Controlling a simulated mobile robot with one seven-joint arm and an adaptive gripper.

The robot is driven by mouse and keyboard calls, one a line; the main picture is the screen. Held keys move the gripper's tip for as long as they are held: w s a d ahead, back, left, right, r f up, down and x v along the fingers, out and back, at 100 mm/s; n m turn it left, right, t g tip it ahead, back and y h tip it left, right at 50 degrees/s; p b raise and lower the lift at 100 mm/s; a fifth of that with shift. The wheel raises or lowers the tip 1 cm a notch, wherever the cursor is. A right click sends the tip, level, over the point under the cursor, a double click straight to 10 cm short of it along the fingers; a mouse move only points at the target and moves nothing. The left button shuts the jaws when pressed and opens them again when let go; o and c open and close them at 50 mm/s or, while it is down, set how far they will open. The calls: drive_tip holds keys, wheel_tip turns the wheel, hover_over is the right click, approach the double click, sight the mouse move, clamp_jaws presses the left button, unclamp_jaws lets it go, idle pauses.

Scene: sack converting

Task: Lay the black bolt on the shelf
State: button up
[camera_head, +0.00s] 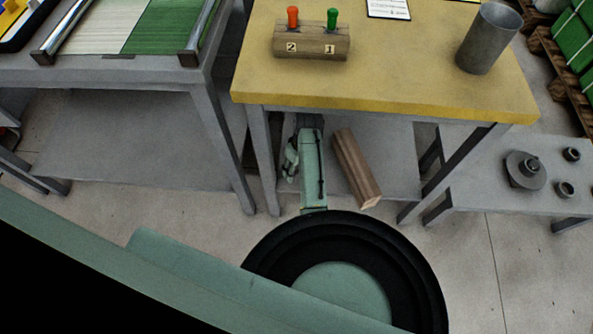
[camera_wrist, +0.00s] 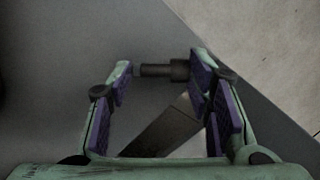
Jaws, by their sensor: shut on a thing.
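In the wrist view, the black bolt (camera_wrist: 160,70) lies crosswise between the tips of my gripper (camera_wrist: 163,76), its thicker end by the right finger. The fingers with purple pads are shut on it. Beyond it is the grey shelf (camera_wrist: 75,55); I cannot tell whether the bolt touches it. In the head view, my arm reaches down under the yellow-topped bench to the grey shelf (camera_head: 399,165). The bolt and fingertips cannot be made out there.
A wooden block (camera_head: 356,168) lies slanted on the shelf, right of my arm. The yellow bench top (camera_head: 400,75) overhangs it, with bench legs (camera_head: 264,160) at the sides. A low grey table (camera_head: 480,190) with dark round parts (camera_head: 526,172) stands at the right.

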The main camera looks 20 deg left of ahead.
drive_tip(key=shift+f, duration=0.85)
drive_tip(key=shift+f, duration=0.2)
drive_tip(key=o, duration=1.2)
drive_tip(key=shift+o, duration=0.2)
wheel_tip(320, 180, up, 12)
drive_tip(key=w+d, duration=0.1)
drive_tip(key=shift+w+r, duration=0.15)
drive_tip(key=shift+w, duration=0.15)
